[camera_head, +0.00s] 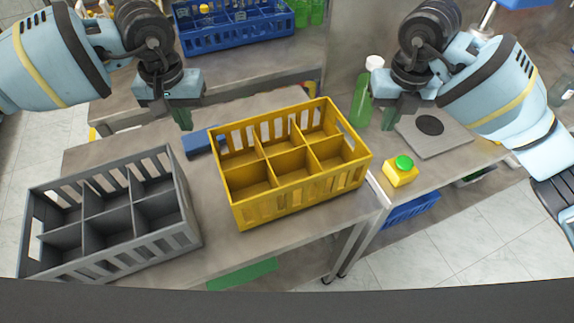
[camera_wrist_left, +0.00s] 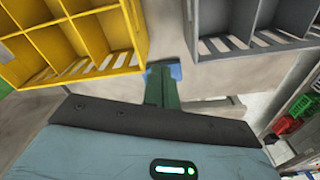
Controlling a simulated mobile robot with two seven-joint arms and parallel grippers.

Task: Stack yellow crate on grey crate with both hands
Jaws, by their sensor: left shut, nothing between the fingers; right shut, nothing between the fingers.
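The yellow crate (camera_head: 298,197) stands upright and empty on the table, right of centre in the head view. It also shows at upper left in the left wrist view (camera_wrist_left: 137,25). The grey crate (camera_head: 187,215) stands upright and empty on the table to its left, and at the top right of the left wrist view (camera_wrist_left: 235,45). My left gripper (camera_head: 183,118) is shut and empty, above the table behind the gap between the crates. My right gripper (camera_head: 389,118) is shut and empty, to the right of the yellow crate and apart from it.
A blue object (camera_head: 198,142) lies behind the yellow crate's left side. A green bottle (camera_head: 361,100) stands close to my right gripper. A yellow box with a green top (camera_head: 400,172) and a grey plate (camera_head: 440,138) are at right. A blue crate (camera_head: 235,30) is at the back.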

